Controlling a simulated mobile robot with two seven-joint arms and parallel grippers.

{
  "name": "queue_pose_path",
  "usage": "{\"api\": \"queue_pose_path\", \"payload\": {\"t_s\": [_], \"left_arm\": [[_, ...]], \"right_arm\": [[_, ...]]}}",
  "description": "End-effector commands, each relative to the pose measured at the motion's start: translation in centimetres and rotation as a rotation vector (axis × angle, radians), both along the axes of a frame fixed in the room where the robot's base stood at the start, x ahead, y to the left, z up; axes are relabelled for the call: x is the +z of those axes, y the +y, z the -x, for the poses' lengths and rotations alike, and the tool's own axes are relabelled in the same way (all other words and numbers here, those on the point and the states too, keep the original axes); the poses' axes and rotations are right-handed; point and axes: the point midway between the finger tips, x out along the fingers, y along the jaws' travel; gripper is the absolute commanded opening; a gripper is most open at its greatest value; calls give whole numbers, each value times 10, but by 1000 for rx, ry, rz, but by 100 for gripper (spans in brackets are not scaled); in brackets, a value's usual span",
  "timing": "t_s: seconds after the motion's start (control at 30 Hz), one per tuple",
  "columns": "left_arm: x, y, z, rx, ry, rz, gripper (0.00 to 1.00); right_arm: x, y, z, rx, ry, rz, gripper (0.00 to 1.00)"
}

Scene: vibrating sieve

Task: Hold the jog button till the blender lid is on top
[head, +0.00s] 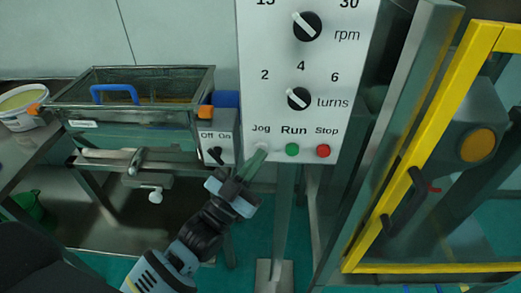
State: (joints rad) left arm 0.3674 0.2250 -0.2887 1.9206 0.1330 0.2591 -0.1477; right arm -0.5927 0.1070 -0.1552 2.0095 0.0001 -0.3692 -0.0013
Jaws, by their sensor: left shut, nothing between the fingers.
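The white control panel (330,80) stands upright in the middle, with its Jog button (262,148) at the lower left under the word Jog. My left gripper (258,157) is shut and empty. Its fingertips are at the Jog button and partly cover it; I cannot tell whether the button is pressed in. Behind the yellow frame at the right is part of a grey machine body (480,110) with an orange disc (478,145). I cannot make out which part of it, if any, is the blender lid. My right gripper is not in view.
Beside Jog are the green Run button (292,150) and red Stop button (323,151). A yellow-framed guard door (364,240) with a black handle fills the right. A sieve box (130,110) with a blue handle stands at the left, near a white bucket (22,108).

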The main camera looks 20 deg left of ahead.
Motion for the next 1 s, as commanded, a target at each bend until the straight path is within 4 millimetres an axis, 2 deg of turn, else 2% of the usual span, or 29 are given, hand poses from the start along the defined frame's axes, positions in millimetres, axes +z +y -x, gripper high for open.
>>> {"api": "queue_pose_path", "payload": {"t_s": [0.63, 1.0], "left_arm": [[0, 0, 1, 0, 1, 0, 0], [1, -4, 16, 0, 0, 0, 0]], "right_arm": [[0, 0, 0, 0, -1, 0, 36], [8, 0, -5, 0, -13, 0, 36]]}}
